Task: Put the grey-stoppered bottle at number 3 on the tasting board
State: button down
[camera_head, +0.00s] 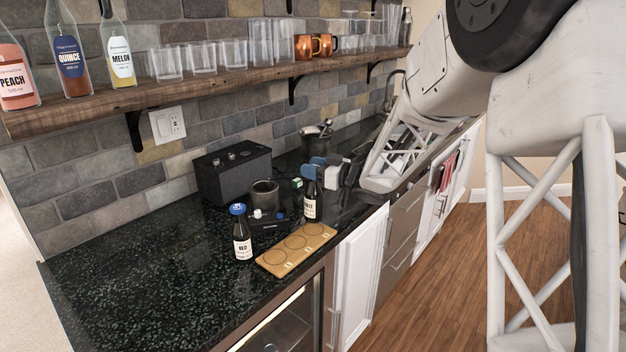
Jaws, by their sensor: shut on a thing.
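A dark bottle with a white label (310,206) is upright, its base close to the back edge of the tasting board (262,262) near the board's far end. I cannot tell whether it touches the counter or the board. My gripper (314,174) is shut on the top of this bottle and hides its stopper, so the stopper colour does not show. The tan board has a row of three ringed places; their numbers are too small to read. A second dark bottle (242,240), with a blue stopper, stands upright left of the board.
A black speaker-like box (232,174), a dark cup (265,194) and small dark items (268,222) stand behind the board. The counter (130,280) is clear at the left. A shelf with bottles and glasses (230,78) runs above.

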jog(key=shift+f, duration=0.1)
jog(key=shift+f, duration=1.8)
jog(key=c, duration=0.6)
grip_release()
jog(key=shift+s+d, duration=0.1)
jog(key=shift+v, duration=5.9)
jog(key=shift+r, duration=0.2)
